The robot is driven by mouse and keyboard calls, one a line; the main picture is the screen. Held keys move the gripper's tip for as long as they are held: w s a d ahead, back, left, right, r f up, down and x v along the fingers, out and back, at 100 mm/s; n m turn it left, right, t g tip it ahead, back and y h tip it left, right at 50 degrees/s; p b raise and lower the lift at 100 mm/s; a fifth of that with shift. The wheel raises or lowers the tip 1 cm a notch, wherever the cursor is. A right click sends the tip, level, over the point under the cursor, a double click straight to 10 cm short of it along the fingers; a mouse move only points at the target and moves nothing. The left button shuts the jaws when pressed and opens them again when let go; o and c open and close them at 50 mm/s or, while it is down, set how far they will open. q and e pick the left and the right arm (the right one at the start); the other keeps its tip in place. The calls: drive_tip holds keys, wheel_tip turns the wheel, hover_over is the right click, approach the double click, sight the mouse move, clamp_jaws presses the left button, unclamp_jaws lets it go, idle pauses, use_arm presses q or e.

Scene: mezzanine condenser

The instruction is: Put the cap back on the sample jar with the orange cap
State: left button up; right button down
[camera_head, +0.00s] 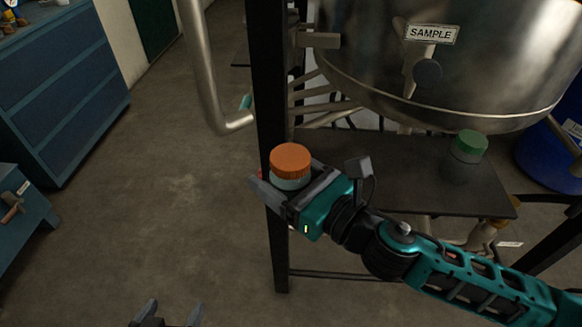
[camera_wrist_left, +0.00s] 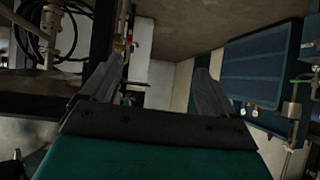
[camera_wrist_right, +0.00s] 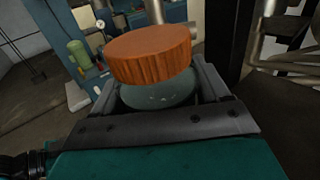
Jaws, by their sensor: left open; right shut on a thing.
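The sample jar (camera_head: 290,184) is pale green and its orange cap (camera_head: 290,157) sits over its mouth. My right gripper (camera_head: 281,188) is shut on the jar below the cap and holds it upright beside the dark post. In the right wrist view the jar body (camera_wrist_right: 160,95) is between the fingers and the ribbed cap (camera_wrist_right: 150,55) covers its top. I cannot tell whether the cap is screwed tight. My left gripper (camera_head: 172,310) is open and empty at the bottom of the head view, apart from the jar. Its spread fingers show in the left wrist view (camera_wrist_left: 157,80).
A jar with a green cap (camera_head: 470,144) stands on the dark shelf (camera_head: 350,160) under the steel vessel marked SAMPLE (camera_head: 480,70). A dark post (camera_head: 270,90) rises directly behind the held jar. A blue drawer cabinet (camera_head: 60,80) stands left. The floor between is clear.

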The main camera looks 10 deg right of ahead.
drive_tip(key=d+m+t+h, duration=0.1)
drive_tip(key=d+m+h, duration=0.1)
drive_tip(key=d+h, duration=0.1)
drive_tip(key=d+m+t+h, duration=0.1)
drive_tip(key=d+m+h, duration=0.2)
drive_tip(key=d, duration=0.3)
drive_tip(key=d+f+m+t+h, duration=0.1)
drive_tip(key=d+m+h, duration=0.1)
drive_tip(key=d+h, duration=0.2)
drive_tip(key=shift+w+d+h, duration=0.25)
drive_tip(key=shift+w+h, duration=0.1)
drive_tip(key=shift+h, duration=0.15)
